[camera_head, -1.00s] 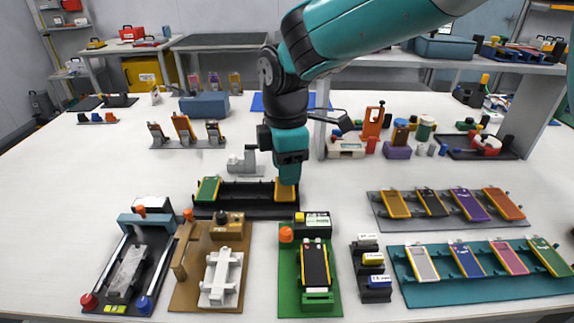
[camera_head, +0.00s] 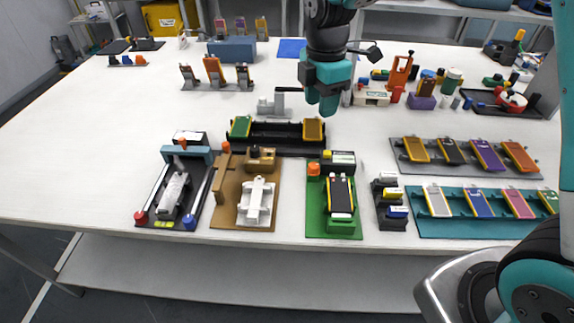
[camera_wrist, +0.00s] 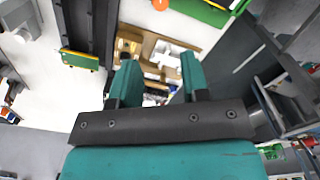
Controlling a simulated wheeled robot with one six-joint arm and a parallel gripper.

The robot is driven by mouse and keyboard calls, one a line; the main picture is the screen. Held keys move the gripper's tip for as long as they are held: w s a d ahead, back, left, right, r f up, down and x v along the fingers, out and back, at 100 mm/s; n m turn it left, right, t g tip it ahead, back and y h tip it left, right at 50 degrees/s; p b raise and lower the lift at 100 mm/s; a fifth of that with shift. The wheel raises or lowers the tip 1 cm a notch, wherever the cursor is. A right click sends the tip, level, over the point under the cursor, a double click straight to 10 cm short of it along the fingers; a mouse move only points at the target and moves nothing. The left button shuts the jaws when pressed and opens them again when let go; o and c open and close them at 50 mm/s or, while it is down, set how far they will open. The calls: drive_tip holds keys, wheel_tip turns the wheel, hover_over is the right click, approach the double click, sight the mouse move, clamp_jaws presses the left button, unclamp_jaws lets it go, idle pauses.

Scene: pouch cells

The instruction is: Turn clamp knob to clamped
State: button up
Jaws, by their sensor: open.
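Several fixtures carry orange knobs, and I cannot tell which is the clamp knob or read its setting. One orange knob (camera_head: 314,169) is at the back left of the green fixture (camera_head: 333,228). Another orange knob (camera_head: 225,147) tops a post on the brown fixture (camera_head: 229,208), which holds a white cradle (camera_head: 257,202). A third orange knob (camera_head: 182,143) is by the blue-grey bar of the black fixture (camera_head: 148,218). My gripper (camera_head: 327,110) is open and empty, pointing down behind these fixtures. In the wrist view its fingers (camera_wrist: 160,76) stand apart, with the brown fixture (camera_wrist: 190,43) beyond them.
A black tray (camera_head: 278,145) with a green cell and a yellow cell lies close below my gripper. Cell racks, grey (camera_head: 470,168) and teal (camera_head: 450,229), lie to the right. A small stand with labelled blocks (camera_head: 390,222) is beside the green fixture.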

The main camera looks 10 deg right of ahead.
sight(315, 165)
wheel_tip(315, 165, down, 18)
drive_tip(key=shift+s+r+p, duration=0.1)
drive_tip(key=shift+r+p, duration=0.15)
drive_tip(key=shift+p, duration=0.2)
